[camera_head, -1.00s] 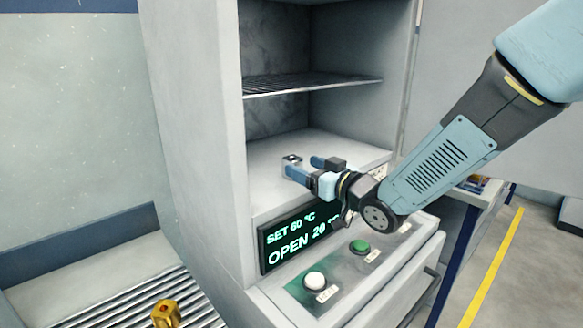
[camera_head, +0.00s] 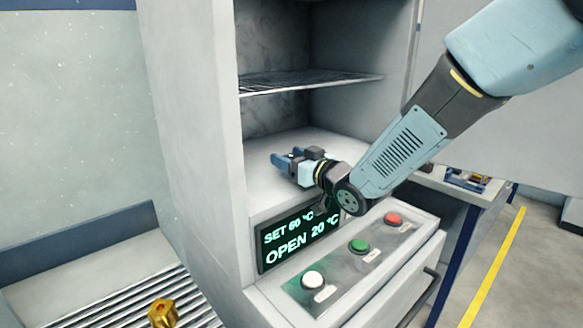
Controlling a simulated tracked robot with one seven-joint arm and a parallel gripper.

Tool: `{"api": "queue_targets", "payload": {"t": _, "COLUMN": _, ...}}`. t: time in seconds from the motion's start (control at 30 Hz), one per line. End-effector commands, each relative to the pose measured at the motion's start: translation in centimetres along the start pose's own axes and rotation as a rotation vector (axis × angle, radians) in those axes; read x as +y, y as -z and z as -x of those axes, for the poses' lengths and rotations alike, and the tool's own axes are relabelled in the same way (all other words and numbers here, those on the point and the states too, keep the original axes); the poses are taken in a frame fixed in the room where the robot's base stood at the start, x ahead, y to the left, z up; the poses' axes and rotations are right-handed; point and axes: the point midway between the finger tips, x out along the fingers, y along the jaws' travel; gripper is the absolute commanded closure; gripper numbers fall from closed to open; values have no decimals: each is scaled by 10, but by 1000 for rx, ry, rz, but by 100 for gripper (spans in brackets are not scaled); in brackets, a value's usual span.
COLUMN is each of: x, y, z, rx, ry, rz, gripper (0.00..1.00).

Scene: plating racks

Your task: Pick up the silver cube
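My gripper (camera_head: 287,156) is inside the open chamber of the grey cabinet, just above or at its floor (camera_head: 262,180). Its blue fingers point left and reach the spot where the small silver cube stood a moment ago. The cube cannot be made out clearly now; the fingers hide most or all of it. I cannot tell whether the fingers are closed on it or still apart around it.
A wire shelf (camera_head: 300,83) spans the chamber above the gripper. A display (camera_head: 298,236) reads SET 60 °C, OPEN 20 °C, above white, green and red buttons (camera_head: 358,247). A gold part (camera_head: 162,313) lies on the roller conveyor (camera_head: 195,300). A side table (camera_head: 490,194) stands at right.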

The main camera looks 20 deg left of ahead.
Motion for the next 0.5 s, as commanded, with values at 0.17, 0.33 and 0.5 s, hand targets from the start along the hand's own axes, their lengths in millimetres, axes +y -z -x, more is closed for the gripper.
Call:
{"api": "queue_targets", "payload": {"t": 0.17, "x": 1, "y": 0, "z": 0, "rx": 0, "ry": -1, "rz": 0, "gripper": 53}}
{"api": "queue_targets", "payload": {"t": 0.33, "x": 1, "y": 0, "z": 1, "rx": 0, "ry": -2, "rz": 0, "gripper": 70}}
{"api": "queue_targets", "payload": {"t": 0.5, "x": 2, "y": 0, "z": 1, "rx": 0, "ry": -2, "rz": 0, "gripper": 86}}
